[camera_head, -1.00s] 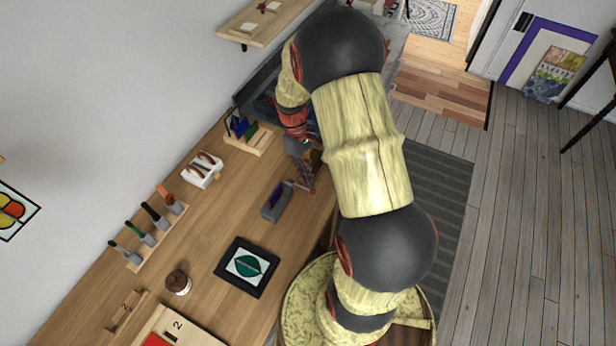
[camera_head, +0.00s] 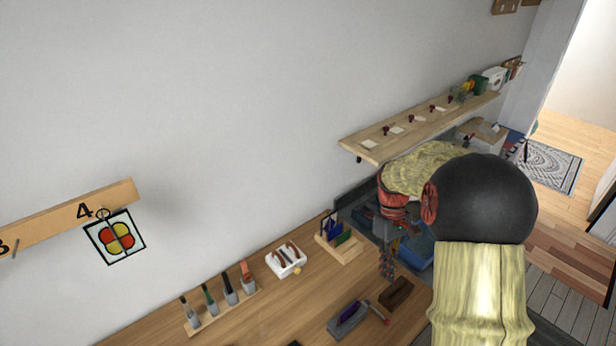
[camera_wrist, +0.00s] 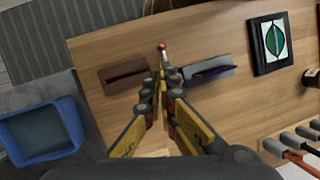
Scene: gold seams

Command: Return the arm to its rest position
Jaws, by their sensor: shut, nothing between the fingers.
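My gripper (camera_wrist: 162,88) is shut and empty, with its fingertips together above the wooden bench in the wrist view. In the head view my gripper (camera_head: 389,272) hangs from my arm over the bench's far end and is small there. Past the fingertips in the wrist view are a grey holder (camera_wrist: 207,75) with a purple insert and a red-tipped rod (camera_wrist: 162,50). A dark brown block (camera_wrist: 124,77) lies to the left of the fingers. Whether the fingers touch any of these I cannot tell, but they look apart from the bench top.
The bench (camera_head: 290,315) carries a rack of tools (camera_head: 222,302), a white holder (camera_head: 287,260) and a small rack (camera_head: 339,243). A wall shelf (camera_head: 420,128) is behind my arm. A blue bin (camera_wrist: 42,130) stands left in the wrist view. A framed leaf panel (camera_wrist: 272,42) lies right.

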